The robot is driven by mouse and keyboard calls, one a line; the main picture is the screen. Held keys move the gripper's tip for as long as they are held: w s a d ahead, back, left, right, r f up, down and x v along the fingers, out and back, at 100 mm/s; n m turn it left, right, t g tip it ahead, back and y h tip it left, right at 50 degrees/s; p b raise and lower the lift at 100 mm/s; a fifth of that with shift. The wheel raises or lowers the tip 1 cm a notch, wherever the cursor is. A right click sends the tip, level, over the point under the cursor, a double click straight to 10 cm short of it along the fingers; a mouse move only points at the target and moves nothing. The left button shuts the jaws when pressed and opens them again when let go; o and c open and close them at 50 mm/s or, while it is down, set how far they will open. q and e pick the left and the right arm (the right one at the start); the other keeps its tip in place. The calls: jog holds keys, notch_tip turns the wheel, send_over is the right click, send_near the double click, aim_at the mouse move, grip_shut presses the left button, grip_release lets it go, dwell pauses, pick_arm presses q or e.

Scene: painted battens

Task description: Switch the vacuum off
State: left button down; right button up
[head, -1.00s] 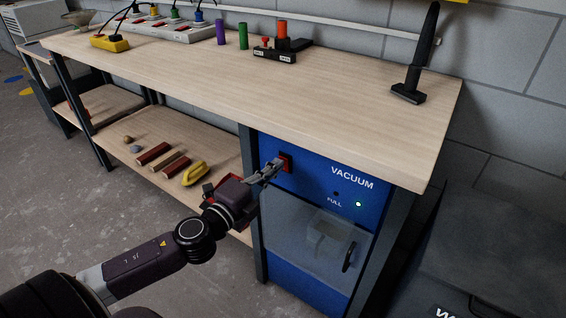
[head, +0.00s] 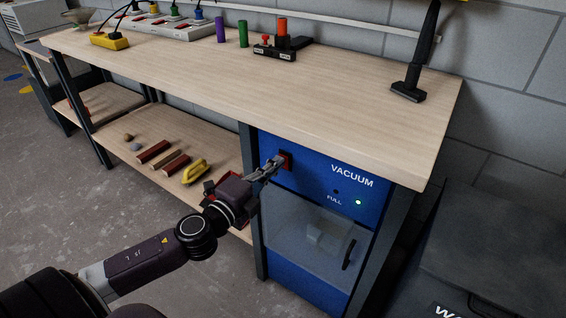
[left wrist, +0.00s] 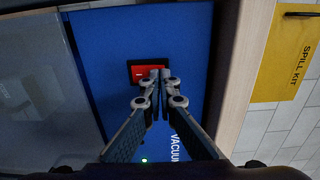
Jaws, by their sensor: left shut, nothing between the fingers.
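The vacuum (head: 375,208) is a blue cabinet under the right end of the workbench, marked VACUUM. A green light (head: 358,202) glows on its front; the dark FULL lamp (head: 335,190) is unlit. Its red switch (head: 287,160) sits at the upper left of the panel. In the left wrist view the red switch (left wrist: 140,72) shows a white mark in a dark frame. My left gripper (head: 275,164) is shut and empty, its fingertips at the switch. In the left wrist view its tips (left wrist: 153,74) overlap the right part of the switch; I cannot tell whether they touch. My right gripper is not in view.
The workbench (head: 330,110) above holds a power strip, coloured cylinders and a black upright tool (head: 415,80). A lower shelf (head: 160,125) at left carries wood pieces and a yellow item (head: 195,171). A clear bin door (head: 310,230) is below the switch.

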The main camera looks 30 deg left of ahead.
pick_arm(q)
jog(key=shift+w, duration=0.15)
dwell(0.5)
jog(key=shift+w, duration=0.2)
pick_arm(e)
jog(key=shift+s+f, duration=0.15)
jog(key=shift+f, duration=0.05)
pick_arm(q)
jog(key=shift+w, duration=0.15)
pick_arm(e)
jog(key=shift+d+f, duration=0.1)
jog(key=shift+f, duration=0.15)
pick_arm(q)
jog(key=shift+w, duration=0.1)
jog(key=shift+f, duration=0.1)
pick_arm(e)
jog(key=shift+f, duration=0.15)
pick_arm(q)
jog(key=s, duration=0.7)
jog(key=shift+a, duration=0.25)
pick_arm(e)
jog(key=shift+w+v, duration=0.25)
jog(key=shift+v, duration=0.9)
